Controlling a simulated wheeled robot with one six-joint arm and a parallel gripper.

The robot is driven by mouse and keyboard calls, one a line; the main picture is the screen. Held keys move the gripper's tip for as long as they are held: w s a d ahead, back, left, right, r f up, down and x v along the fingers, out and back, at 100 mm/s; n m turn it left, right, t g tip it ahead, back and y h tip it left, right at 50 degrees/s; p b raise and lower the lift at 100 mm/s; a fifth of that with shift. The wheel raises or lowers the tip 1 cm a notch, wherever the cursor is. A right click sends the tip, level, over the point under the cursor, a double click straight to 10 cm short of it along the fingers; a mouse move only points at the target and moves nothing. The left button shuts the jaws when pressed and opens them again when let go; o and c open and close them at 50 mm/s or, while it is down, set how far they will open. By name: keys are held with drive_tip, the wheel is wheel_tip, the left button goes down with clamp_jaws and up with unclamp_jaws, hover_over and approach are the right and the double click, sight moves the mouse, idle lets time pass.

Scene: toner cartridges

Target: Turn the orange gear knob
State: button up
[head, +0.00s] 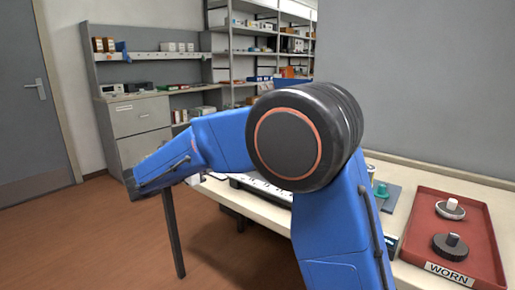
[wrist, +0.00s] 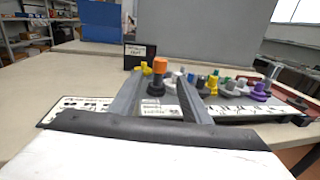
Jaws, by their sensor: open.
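The orange gear knob (wrist: 159,70) shows in the wrist view, an orange top on a dark base. It stands upright, ahead of my gripper and between its fingers as seen from the wrist. My gripper (wrist: 160,92) is open, its two grey fingers apart. Whether either finger touches the knob I cannot tell. In the head view my own blue arm hides the knob and the gripper.
A small black sign (wrist: 139,55) stands behind. A red tray (head: 480,225) marked WORN holds two dark-and-white parts.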

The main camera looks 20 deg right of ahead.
drive_tip(key=x, duration=1.5)
drive_tip(key=shift+w+d, duration=0.2)
drive_tip(key=c, duration=1)
